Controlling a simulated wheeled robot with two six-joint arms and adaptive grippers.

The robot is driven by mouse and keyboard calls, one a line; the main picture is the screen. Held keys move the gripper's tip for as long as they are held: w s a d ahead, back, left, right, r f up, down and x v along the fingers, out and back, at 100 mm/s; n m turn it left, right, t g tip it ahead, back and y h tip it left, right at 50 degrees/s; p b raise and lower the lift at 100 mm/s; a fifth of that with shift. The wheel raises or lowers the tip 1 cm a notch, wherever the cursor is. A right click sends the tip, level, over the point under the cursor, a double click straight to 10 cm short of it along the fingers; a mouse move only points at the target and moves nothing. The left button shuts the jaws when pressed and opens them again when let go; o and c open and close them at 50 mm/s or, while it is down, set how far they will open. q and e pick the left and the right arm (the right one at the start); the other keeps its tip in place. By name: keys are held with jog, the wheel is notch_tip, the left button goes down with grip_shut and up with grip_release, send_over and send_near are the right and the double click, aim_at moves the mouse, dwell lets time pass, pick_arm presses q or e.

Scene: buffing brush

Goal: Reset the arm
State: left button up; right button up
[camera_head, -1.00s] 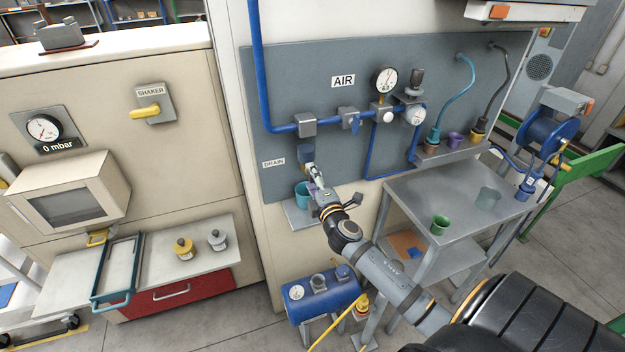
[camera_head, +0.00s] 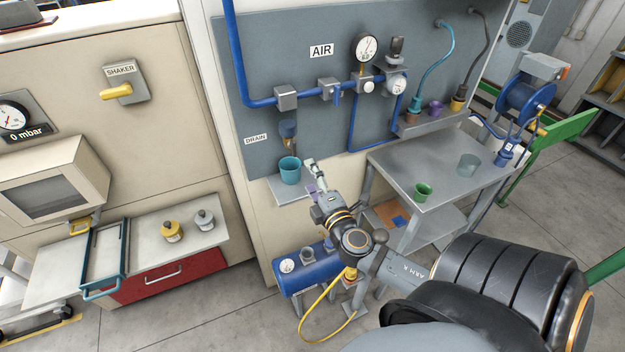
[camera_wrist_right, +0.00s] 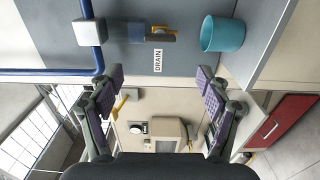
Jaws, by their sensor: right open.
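My right gripper (camera_head: 312,178) is open and empty, in front of the drain shelf (camera_head: 268,186) in the head view. In the right wrist view its two purple-padded fingers (camera_wrist_right: 160,82) stand wide apart with nothing between them. A teal cup (camera_head: 290,170) stands on the drain shelf below the drain fitting (camera_head: 288,132), apart from the gripper. The cup also shows in the right wrist view (camera_wrist_right: 222,34). My left gripper is in neither view.
A blue tank (camera_head: 305,272) with a yellow hose (camera_head: 310,338) sits low beneath my right arm.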

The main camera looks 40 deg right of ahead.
jog(key=shift+s+a, duration=0.1)
jog(key=shift+s, duration=0.2)
jog(key=s+d+f+m+g, duration=0.2)
jog(key=s+f+g, duration=0.1)
jog(key=f, duration=0.9)
jog(key=s+d+f+m+g+b, duration=0.1)
jog(key=s+d+f+m+g, duration=0.15)
jog(key=f, duration=0.85)
jog(key=s+d+f+m+g, duration=0.2)
jog(key=s+d+f+g, duration=0.15)
jog(key=f, duration=0.85)
jog(key=s+a+f+m+g+y, duration=0.1)
jog(key=s+a+f+m+g, duration=0.15)
jog(key=s+f, duration=0.5)
jog(key=s+a+f+m+g+y, duration=0.1)
jog(key=s+a+f+m+g, duration=0.15)
jog(key=s+f, duration=0.55)
jog(key=s+a+f+m+g, duration=0.1)
jog(key=s+a+f+m, duration=0.1)
jog(key=s+a+f, duration=0.2)
jog(key=s+a+f+m+g+y+b, duration=0.1)
jog(key=s+a+f, duration=0.3)
jog(key=s, duration=0.4)
jog(key=shift+s+a+m+y, duration=0.15)
jog(key=shift+a+m+y, duration=0.1)
jog(key=shift+m+y, duration=0.1)
